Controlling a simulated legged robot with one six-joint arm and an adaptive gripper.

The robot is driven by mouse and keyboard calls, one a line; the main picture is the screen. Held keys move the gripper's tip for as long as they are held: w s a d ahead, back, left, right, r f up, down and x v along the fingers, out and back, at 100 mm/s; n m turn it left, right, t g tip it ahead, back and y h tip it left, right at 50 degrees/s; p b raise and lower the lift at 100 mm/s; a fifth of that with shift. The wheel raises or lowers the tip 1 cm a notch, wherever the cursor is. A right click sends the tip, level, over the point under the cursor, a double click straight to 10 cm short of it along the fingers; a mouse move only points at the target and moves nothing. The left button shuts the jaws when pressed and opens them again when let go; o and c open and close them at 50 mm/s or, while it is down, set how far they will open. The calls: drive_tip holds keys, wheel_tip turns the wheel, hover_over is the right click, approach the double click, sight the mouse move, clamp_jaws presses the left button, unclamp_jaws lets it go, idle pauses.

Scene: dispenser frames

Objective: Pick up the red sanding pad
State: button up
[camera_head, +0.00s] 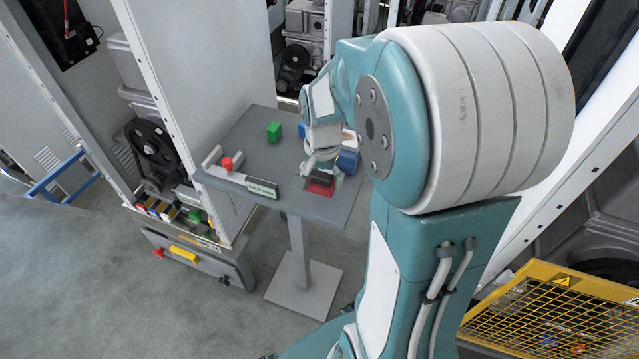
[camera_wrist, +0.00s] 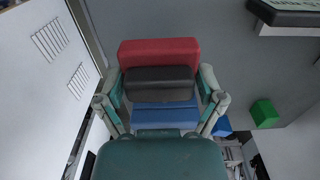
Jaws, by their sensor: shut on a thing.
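The red sanding pad (camera_head: 320,188) is a red block with a dark part, at the front right of the grey table in the head view. In the wrist view the red sanding pad (camera_wrist: 160,52) shows at the top, with the dark grey part just below it. My gripper (camera_wrist: 162,82) has its teal fingers on both sides of the dark part and is shut on the pad. In the head view my gripper (camera_head: 322,165) is low over the tabletop. I cannot tell whether the pad touches the table.
A blue block (camera_head: 348,162) is close behind the gripper. A green block (camera_head: 274,132) stands farther back on the table (camera_head: 240,145). White cabinet panels flank the table.

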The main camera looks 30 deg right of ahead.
drive_tip(key=s+a+r, duration=0.1)
drive_tip(key=s+r, duration=0.7)
drive_tip(key=s, duration=0.4)
drive_tip(key=shift+s+a+r, duration=0.3)
drive_tip(key=shift+s+a, duration=0.05)
drive_tip(key=shift+s, duration=0.05)
